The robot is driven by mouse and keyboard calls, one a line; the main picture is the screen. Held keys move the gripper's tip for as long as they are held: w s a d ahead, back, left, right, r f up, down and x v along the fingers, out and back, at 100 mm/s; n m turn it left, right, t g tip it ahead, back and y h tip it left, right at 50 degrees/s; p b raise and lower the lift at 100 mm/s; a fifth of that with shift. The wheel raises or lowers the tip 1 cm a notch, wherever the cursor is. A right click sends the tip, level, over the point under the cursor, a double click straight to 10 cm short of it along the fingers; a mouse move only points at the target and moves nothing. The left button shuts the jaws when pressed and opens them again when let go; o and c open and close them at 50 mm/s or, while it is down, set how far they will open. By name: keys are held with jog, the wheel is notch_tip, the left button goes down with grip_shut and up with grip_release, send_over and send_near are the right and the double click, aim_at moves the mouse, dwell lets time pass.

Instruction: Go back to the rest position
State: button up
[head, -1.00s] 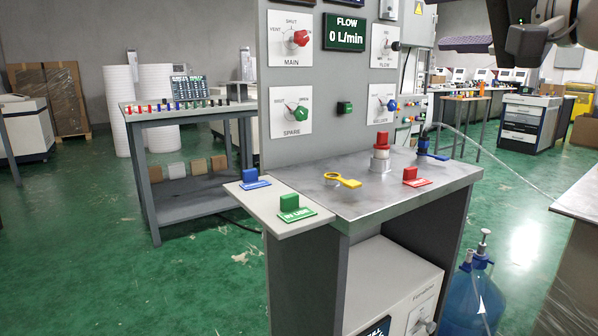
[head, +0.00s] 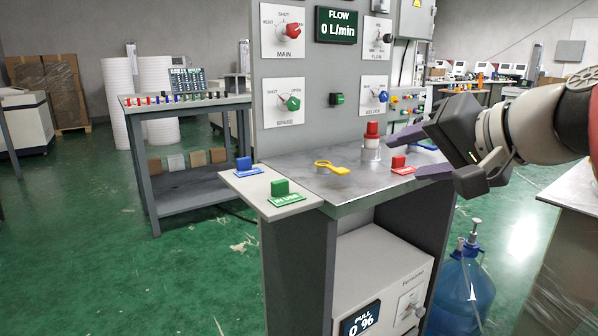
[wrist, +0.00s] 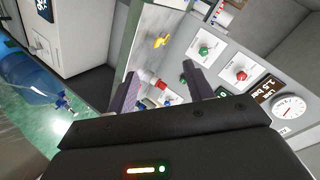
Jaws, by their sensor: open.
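My gripper (head: 412,152) is in the head view at the right, reaching in from the right edge over the right end of the bench's metal top. Its two dark fingers are apart with nothing between them. In the wrist view its fingers (wrist: 160,92) also stand apart, with the bench top and panel beyond. The bench (head: 315,186) carries a grey panel (head: 335,90) with knobs and a display reading 0 L/min. A red-capped button post (head: 371,140), a yellow key-like piece (head: 331,167) and a red tagged block (head: 399,164) stand on the metal top, close to the gripper.
A blue tag (head: 244,168) and a green tag (head: 281,193) sit on the left side shelf. A blue water bottle (head: 463,290) stands on the floor right of the bench. Another table edge (head: 570,190) is at the right. The green floor at left is open.

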jog(key=s+f+n+g+h, duration=0.1)
jog(key=s+f, duration=0.3)
jog(key=f, duration=0.6)
jog(key=s+f+n+g+h, duration=0.2)
jog(key=s+f, duration=0.3)
jog(key=f, duration=0.5)
jog(key=s+a+f+n+g+h, duration=0.1)
jog(key=s+f+g+h, duration=0.1)
jog(key=f, duration=0.8)
jog(key=s+h, duration=0.1)
jog(key=s, duration=0.1)
jog(key=shift+s, duration=0.3)
